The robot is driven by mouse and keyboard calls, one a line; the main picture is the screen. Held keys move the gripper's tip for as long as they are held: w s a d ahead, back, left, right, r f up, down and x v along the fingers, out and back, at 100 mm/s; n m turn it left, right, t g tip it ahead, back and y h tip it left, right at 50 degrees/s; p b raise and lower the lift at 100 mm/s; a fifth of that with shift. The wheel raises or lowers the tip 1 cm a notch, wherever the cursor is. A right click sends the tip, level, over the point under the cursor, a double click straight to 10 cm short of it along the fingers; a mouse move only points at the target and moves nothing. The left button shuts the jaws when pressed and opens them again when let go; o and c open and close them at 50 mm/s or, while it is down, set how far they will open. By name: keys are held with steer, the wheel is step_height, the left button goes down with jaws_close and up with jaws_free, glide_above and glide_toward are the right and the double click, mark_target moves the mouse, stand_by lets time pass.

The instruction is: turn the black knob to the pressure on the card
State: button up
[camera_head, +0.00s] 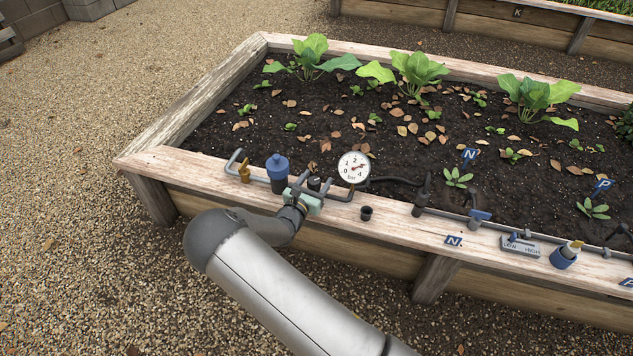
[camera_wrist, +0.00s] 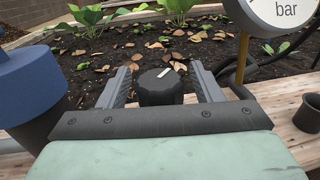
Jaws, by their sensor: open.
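The black knob (camera_wrist: 160,90) stands between my gripper's two fingers in the wrist view, with a white mark on its top pointing away and slightly right. In the head view the knob (camera_head: 314,184) is a small dark cap at the bed's front rim. My gripper (camera_wrist: 161,72) is open, with one finger on each side of the knob; I cannot tell whether either touches it. It also shows in the head view (camera_head: 313,186). The round white bar gauge (camera_head: 354,168) stands right of the knob; its needle appears to point up and right. I cannot make out a card with a pressure on it.
A blue-capped canister (camera_head: 278,173) and a brass-topped fitting (camera_head: 244,171) stand left of my gripper. A small black cup (camera_head: 367,213) sits right. Farther right are blue N and P tags, a LOW/HIGH plate (camera_head: 519,248) and a blue fitting (camera_head: 565,256).

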steer(key=shift+w+d, duration=0.1)
steer(key=shift+w, duration=0.25)
steer(key=c, duration=1)
steer(key=shift+r+n+y+p, duration=0.15)
steer(key=shift+n+y+p, duration=0.15)
steer(key=shift+p, duration=0.3)
